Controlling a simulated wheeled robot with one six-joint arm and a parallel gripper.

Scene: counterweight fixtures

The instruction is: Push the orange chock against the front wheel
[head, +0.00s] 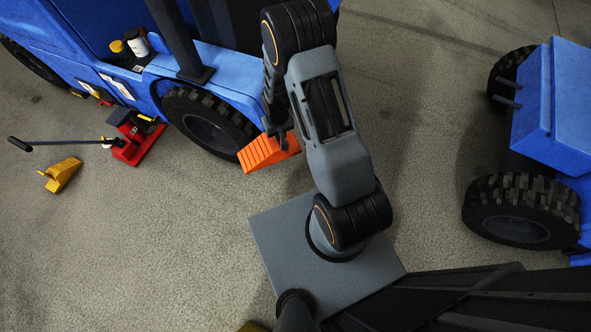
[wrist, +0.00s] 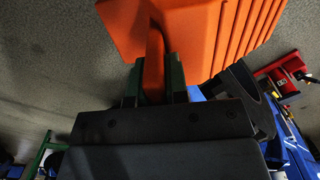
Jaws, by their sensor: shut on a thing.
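The orange chock (head: 262,154) is a ribbed wedge just right of the front wheel (head: 190,120) of the blue vehicle (head: 225,66). Its left end is very close to the tyre; I cannot tell whether they touch. My gripper (head: 281,138) is above the chock, partly hidden by my arm. In the wrist view, the orange chock (wrist: 205,35) fills the top, and my gripper (wrist: 157,78) is shut on its upright orange handle. The chock's underside and its contact with the floor are hidden.
A red jack (head: 138,142) with a long dark handle and a yellow chock (head: 62,175) stand left of the front wheel. Another blue machine (head: 556,110) with black wheels is at the right. The floor between the yellow chock and my base is clear.

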